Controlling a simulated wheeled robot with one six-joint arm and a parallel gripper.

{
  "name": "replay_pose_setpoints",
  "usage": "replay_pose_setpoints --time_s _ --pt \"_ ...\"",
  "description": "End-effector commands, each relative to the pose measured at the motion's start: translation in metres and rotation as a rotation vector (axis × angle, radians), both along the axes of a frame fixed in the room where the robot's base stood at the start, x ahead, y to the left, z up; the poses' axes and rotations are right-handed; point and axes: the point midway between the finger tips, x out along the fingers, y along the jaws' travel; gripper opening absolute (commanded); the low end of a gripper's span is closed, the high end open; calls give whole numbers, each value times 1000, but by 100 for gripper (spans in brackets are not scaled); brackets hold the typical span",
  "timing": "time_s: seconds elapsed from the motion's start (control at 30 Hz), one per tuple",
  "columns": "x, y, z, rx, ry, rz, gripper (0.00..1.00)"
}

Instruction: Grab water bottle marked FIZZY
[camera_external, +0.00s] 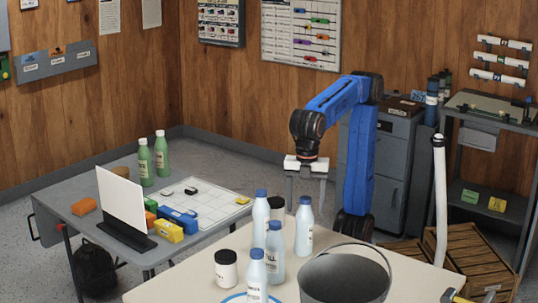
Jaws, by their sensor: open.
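Several pale blue water bottles with blue caps stand upright on the near table: a back left one (261,220), a right one (304,228), a middle one (275,255) and a front one (257,279). The middle label seems to end in "LL"; the other labels are too small to read, so I cannot tell which is marked FIZZY. Two green bottles, one left (145,165) and one right (161,156), stand on the left table, labels unreadable.
White jars with dark lids, a front one (226,272) and a back one (277,210), stand close among the bottles. A grey bucket (345,283) sits to their right. A white upright panel (121,205) and coloured boxes occupy the left table.

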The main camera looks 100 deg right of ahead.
Motion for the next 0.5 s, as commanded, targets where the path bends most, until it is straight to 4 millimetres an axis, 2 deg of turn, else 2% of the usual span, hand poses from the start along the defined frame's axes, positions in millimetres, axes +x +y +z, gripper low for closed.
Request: replay_pose_setpoints --time_s 0.1,0.23,0.5 --pt "1 0 -18 -2 2 0 67" --pt "1 0 -30 0 1 0 67" --pt "1 0 -34 2 -1 -1 67"
